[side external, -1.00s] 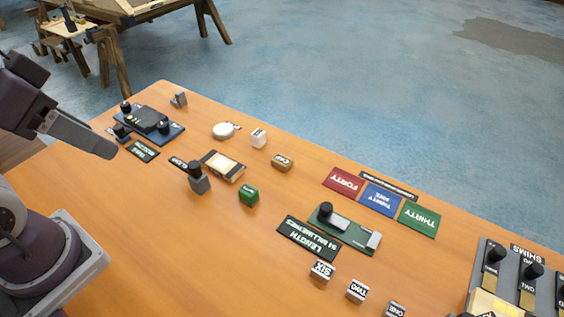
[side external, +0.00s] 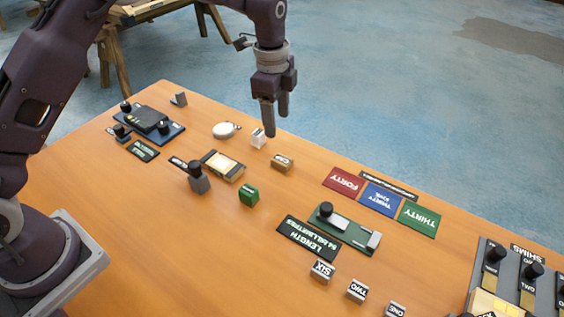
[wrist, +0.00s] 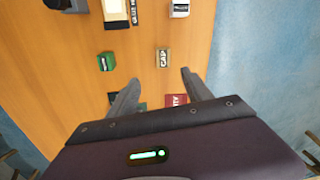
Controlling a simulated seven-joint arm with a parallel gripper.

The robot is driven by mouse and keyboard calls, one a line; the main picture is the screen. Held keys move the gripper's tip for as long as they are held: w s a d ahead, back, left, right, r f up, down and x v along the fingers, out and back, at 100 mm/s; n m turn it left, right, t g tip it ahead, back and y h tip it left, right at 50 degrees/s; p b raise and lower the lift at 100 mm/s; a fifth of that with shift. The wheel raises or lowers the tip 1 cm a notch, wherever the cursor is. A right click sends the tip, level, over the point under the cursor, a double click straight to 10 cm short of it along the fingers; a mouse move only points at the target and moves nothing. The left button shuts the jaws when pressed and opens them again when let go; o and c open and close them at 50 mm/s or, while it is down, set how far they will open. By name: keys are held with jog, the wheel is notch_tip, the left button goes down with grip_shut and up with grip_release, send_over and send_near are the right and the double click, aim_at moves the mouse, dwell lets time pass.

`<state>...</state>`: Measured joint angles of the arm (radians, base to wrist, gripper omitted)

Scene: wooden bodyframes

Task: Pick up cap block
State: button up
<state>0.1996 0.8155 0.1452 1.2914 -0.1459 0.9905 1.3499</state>
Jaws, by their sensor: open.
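The cap block (side external: 282,162) is a small tan block with a dark label on top, lying on the wooden table. In the wrist view the cap block (wrist: 163,58) reads "CAP" and lies just beyond the fingertips, roughly between their lines. My gripper (side external: 275,132) points down above the far edge of the table, near the block and apart from it. In the wrist view my gripper (wrist: 160,77) shows two spread fingers with nothing between them.
A white block (side external: 258,138) and a green block (side external: 249,197) stand near the cap block. A framed tan plate (side external: 223,165) and a dark knobbed post (side external: 199,179) are to the left. Coloured cards, including a red one (side external: 343,181), lie to the right.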

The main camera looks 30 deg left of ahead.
jog(key=m, duration=0.2)
send_over(282, 159)
jog(key=shift+g, duration=0.3)
jog(key=f, duration=0.4)
jog(key=d+f, duration=0.1)
jog(key=f, duration=0.1)
jog(key=shift+s+f, duration=0.1)
jog(key=shift+f, duration=0.05)
jog(key=f, duration=0.5)
jog(key=a+f, duration=0.1)
jog(key=f, duration=0.1)
jog(key=shift+f, duration=0.25)
grip_shut()
